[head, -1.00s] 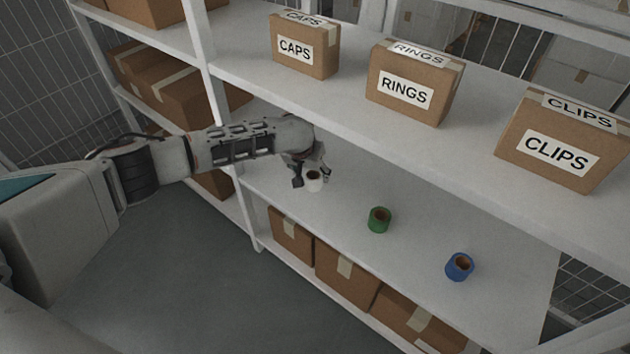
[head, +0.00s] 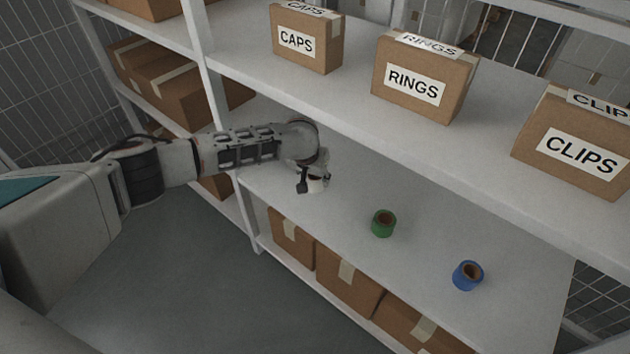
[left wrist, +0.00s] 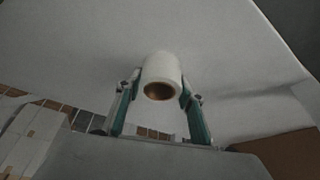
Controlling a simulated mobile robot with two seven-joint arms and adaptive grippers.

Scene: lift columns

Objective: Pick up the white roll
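The white roll (head: 316,185) is on the middle shelf board, near its left end, between the fingers of my left gripper (head: 315,183). In the left wrist view the white roll (left wrist: 161,68) shows its brown core, and the fingertips of the left gripper (left wrist: 160,88) press in on it from both sides. The left gripper looks shut on it. I cannot tell whether the roll is clear of the board. My right gripper is not in view.
A green roll (head: 383,223) and a blue roll (head: 467,275) stand to the right on the same board. The shelf above holds boxes marked CAPS (head: 306,40), RINGS (head: 424,78) and CLIPS (head: 575,145). It overhangs my left arm closely. Cardboard boxes (head: 345,280) fill the shelf below.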

